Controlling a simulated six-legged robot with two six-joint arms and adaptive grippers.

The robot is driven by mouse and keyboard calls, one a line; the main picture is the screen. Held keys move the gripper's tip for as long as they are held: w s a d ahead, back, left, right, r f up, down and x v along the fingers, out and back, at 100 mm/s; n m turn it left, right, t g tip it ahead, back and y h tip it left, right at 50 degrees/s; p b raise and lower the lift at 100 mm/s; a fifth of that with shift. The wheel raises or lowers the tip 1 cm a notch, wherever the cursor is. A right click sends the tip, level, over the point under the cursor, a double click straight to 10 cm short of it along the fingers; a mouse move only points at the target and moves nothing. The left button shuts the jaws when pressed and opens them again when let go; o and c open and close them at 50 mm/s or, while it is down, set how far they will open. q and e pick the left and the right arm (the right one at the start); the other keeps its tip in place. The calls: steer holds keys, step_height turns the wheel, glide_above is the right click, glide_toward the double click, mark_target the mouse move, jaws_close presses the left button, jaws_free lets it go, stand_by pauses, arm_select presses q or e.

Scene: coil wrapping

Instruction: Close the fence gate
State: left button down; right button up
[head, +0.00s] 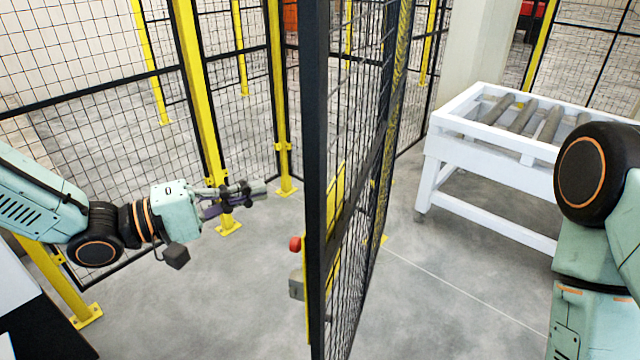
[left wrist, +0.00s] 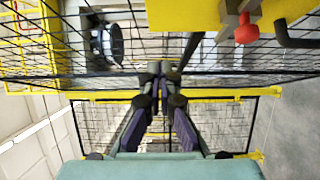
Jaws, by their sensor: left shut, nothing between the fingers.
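The fence gate (head: 345,200) is a black-framed mesh panel standing open in the middle of the head view, seen nearly edge-on. A yellow latch plate with a red knob (head: 295,244) and a grey block (head: 297,285) sits at its near edge. In the left wrist view the red knob (left wrist: 246,30) and yellow plate (left wrist: 180,14) show at the top. My left gripper (head: 262,188) is shut and empty, left of the gate and apart from it; its fingers (left wrist: 162,70) meet in the left wrist view. My right arm shows at the right edge, but its gripper is out of view.
A white roller conveyor table (head: 480,205) stands right of the gate. Fixed mesh fence with yellow posts (head: 200,80) runs behind and left of my left arm. A pale column (head: 475,45) stands at the back. The grey floor (head: 430,290) is clear between gate and conveyor.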

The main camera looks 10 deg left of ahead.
arm_select(q)
steer(key=s+d+x, duration=0.1)
steer(key=s+x, duration=0.1)
steer(key=x, duration=0.8)
steer(key=shift+w+d+b, duration=0.25)
steer(key=shift+d+b, duration=0.05)
steer(key=shift+d, duration=0.1)
stand_by(0.3)
steer(key=shift+d, duration=0.1)
